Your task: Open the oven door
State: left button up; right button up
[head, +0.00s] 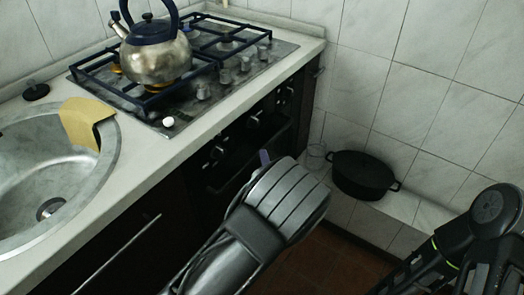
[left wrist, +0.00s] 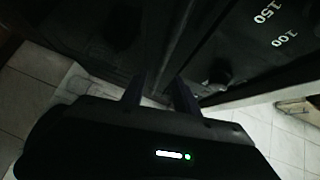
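The oven (head: 222,158) is built into the dark front under the hob, with round knobs along its top. A dark bar, apparently its handle, runs below the knobs, and the door looks closed. My left gripper (head: 264,158) is at the oven front; my wrist hides most of it in the head view. In the left wrist view its two fingers (left wrist: 160,92) stand apart, close to a dark surface. Pale numbers 150 and 100 show on a dark panel (left wrist: 272,28) there. Contact with the handle cannot be told. My right arm shows at the right edge; its fingertips are not visible.
A steel kettle (head: 156,52) stands on the gas hob (head: 190,100). A sink (head: 40,170) with a yellow cloth (head: 84,118) is at left. Brown floor lies below.

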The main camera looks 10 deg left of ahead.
pick_arm(q)
jog(key=x, duration=0.6)
jog(key=shift+w+a+b, duration=0.15)
jog(key=shift+w+b, duration=0.1)
jog(key=shift+b, duration=0.1)
grip_shut()
dwell(1.1)
